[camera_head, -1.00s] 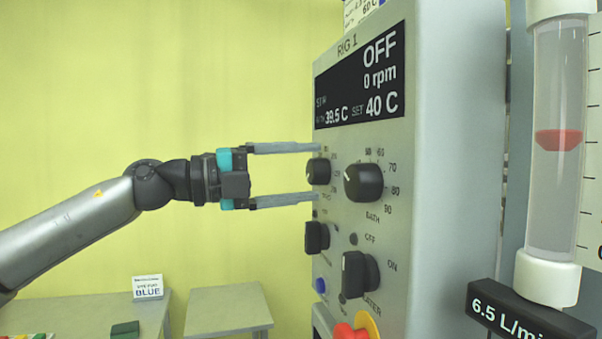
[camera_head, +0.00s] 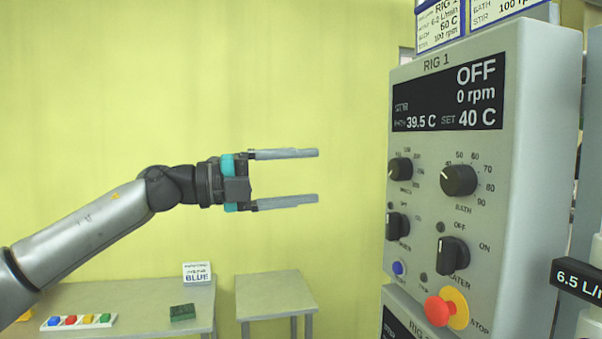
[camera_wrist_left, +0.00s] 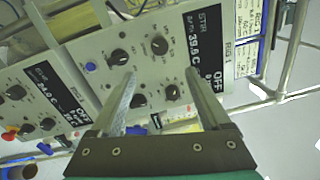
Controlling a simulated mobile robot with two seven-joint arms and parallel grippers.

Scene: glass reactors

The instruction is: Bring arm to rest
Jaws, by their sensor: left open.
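My left gripper (camera_head: 318,176) is open and empty. It points right toward the RIG 1 control panel (camera_head: 420,200), with a clear gap between its fingertips and the panel. The panel's display (camera_head: 447,92) reads OFF, 0 rpm, 39.5 C and SET 40 C. The bath knob (camera_head: 459,180), the small stir knob (camera_head: 400,169) and the heater knob (camera_head: 453,256) are on the panel face. In the left wrist view, the open fingers (camera_wrist_left: 160,72) frame part of the panel (camera_wrist_left: 150,75). My right gripper is not in view.
A red stop button (camera_head: 438,309) on yellow sits low on the panel. A flow label (camera_head: 580,284) is at the far right.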

